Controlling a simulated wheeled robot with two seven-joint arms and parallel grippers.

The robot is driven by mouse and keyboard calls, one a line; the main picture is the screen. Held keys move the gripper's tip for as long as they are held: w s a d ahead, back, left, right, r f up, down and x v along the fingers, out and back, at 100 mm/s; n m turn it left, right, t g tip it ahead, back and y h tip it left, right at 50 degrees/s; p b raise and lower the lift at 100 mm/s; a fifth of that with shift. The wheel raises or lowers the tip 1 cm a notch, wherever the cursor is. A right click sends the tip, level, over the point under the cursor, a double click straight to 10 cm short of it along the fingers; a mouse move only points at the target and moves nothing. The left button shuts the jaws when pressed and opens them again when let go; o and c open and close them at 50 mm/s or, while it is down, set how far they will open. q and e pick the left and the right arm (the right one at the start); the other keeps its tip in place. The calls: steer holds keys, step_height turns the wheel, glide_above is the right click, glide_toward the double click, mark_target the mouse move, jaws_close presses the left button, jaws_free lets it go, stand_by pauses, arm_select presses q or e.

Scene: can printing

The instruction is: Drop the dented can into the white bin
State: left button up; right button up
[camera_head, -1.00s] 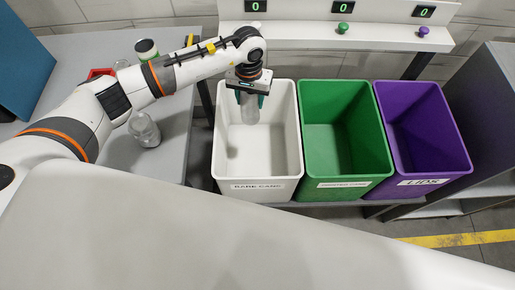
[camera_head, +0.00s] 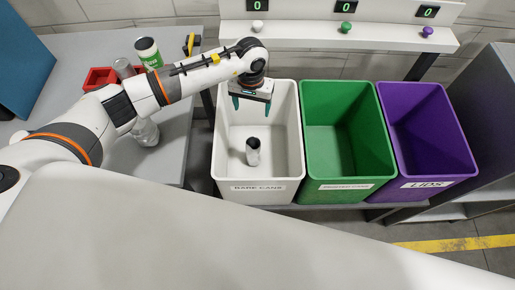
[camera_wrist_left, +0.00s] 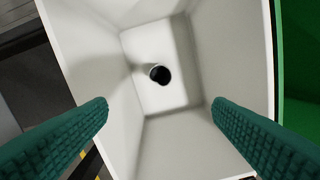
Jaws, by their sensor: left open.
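The white bin (camera_head: 224,150), labelled for bare cans, stands left of the green bin. A bare silver can (camera_head: 253,152) is inside it, low in the bin. In the left wrist view the can (camera_wrist_left: 159,74) shows its dark open top near the bin floor. I cannot make out a dent. My left gripper (camera_head: 252,103) is above the far part of the white bin, open and empty, its green fingers apart; in the left wrist view the fingers (camera_wrist_left: 160,112) frame the bin's inside. My right gripper is not in view.
The green bin (camera_head: 345,150) and purple bin (camera_head: 425,140) stand to the right. Counters stand behind the bins.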

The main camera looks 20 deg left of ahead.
arm_select(q)
step_height(320, 180, up, 12)
steer(key=b, duration=0.2)
steer(key=shift+b, duration=0.35)
stand_by(0.3)
